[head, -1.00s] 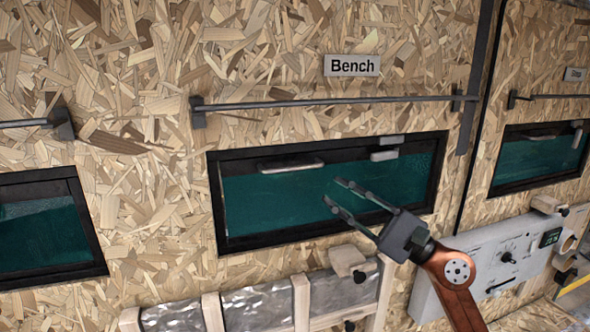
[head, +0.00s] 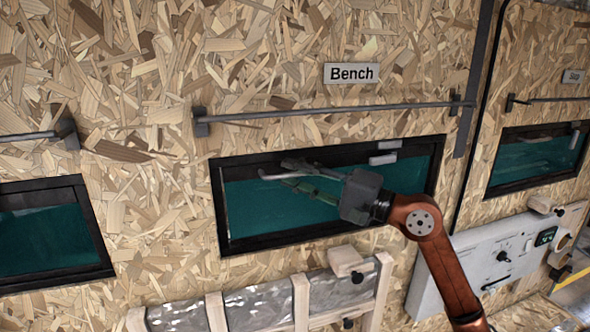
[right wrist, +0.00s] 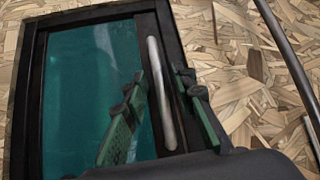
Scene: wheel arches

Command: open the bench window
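The bench window (head: 245,212) is a dark-framed teal pane under the "Bench" sign (head: 352,73); it looks closed. Its pale bar handle (head: 268,175), on the upper part of the window, is mostly hidden by my gripper in the head view. My right gripper (head: 285,174) is at the handle. In the right wrist view the whole handle (right wrist: 160,92) shows between the two green-padded fingers (right wrist: 160,85), with gaps on both sides. The fingers are open. My left gripper is not in view.
Below are a wooden rack (head: 215,312) and a grey control panel (head: 480,262). Other windows flank it, left (head: 40,240) and right (head: 530,158).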

